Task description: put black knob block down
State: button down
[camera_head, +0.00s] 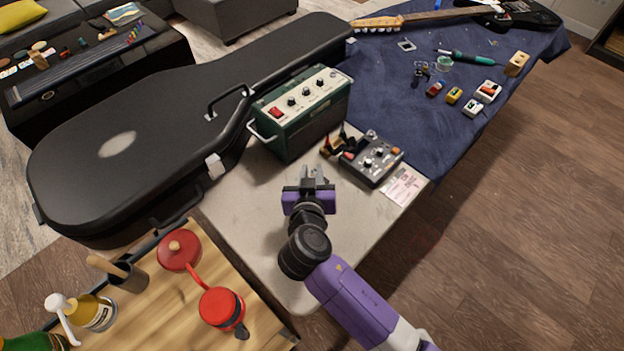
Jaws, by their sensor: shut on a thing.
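My gripper (312,174) is in the middle of the view, over the pale grey tabletop (245,205). It points away from me, towards the green amplifier and the grey pedal. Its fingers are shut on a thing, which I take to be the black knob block. The block is hidden by the fingers and the gripper body, so I cannot make out its shape. I cannot tell whether it touches the tabletop or how high it is above it.
A green amplifier (305,117) stands beyond my gripper. A grey pedal (371,160) with knobs is to the right. A black guitar case (120,150) lies left. Small coloured blocks (453,95) lie on blue cloth (400,110). The pale tabletop is bare left of my gripper.

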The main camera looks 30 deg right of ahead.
jog(key=shift+f, duration=1.7)
jog(key=shift+f, duration=0.1)
jog(key=c, duration=1.3)
grip_release()
jog(key=shift+s+r, duration=0.1)
jog(key=shift+r, duration=0.1)
jog(key=b+v, duration=0.1)
jog(key=v, duration=1.1)
